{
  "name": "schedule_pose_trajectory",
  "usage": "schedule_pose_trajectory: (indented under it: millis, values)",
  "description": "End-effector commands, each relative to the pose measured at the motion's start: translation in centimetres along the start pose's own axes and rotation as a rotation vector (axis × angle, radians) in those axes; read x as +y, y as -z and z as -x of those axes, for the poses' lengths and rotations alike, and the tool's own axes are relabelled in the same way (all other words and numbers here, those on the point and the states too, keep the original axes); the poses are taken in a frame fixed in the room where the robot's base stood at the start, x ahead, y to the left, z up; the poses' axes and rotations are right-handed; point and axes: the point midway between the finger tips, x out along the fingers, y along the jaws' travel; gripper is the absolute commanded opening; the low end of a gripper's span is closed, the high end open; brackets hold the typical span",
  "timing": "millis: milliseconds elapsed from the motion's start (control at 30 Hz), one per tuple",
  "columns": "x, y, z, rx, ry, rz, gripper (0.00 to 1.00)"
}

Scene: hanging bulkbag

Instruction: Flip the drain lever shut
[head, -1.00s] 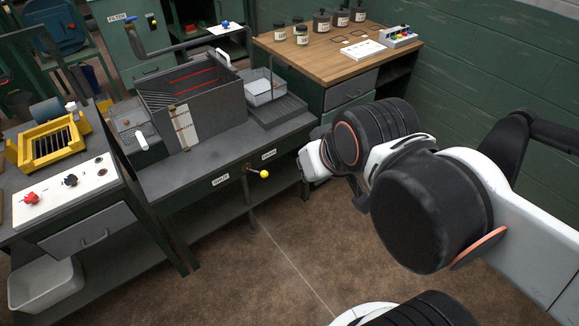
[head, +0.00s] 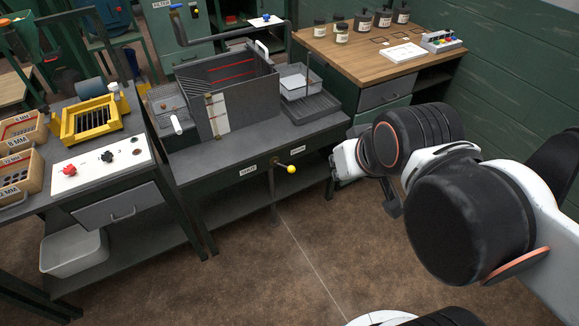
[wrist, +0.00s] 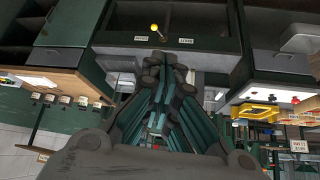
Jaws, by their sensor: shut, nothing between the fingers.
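The drain lever (head: 291,169) has a yellow ball knob and sits on the front edge of the grey bench. It points right and slightly down from its pivot, toward the right-hand of two small white labels. The lettering is too small to read surely. In the wrist view the yellow knob (wrist: 154,27) shows at the top, beyond the fingertips. My gripper (wrist: 165,62) is shut and empty, with its fingers together. In the head view my gripper (head: 344,162) is right of the lever, apart from it, and partly hidden by my arm.
A dark open tank (head: 235,95) stands on the bench above the lever. A wooden-topped table (head: 345,50) with jars is at the back right. A control panel (head: 100,160) with red and black knobs is on the left. The floor before the bench is clear.

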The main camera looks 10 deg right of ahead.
Motion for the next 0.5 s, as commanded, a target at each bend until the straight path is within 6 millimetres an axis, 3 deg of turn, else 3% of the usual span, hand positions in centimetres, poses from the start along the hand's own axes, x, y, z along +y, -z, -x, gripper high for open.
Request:
schedule_pose_trajectory:
  millis: [167,500]
  values:
    - [0.1,2.0,-0.2,-0.014,-0.008,-0.027,0.0]
    - [0.8,8.5,-2.7,-0.067,-0.043,-0.134,0.0]
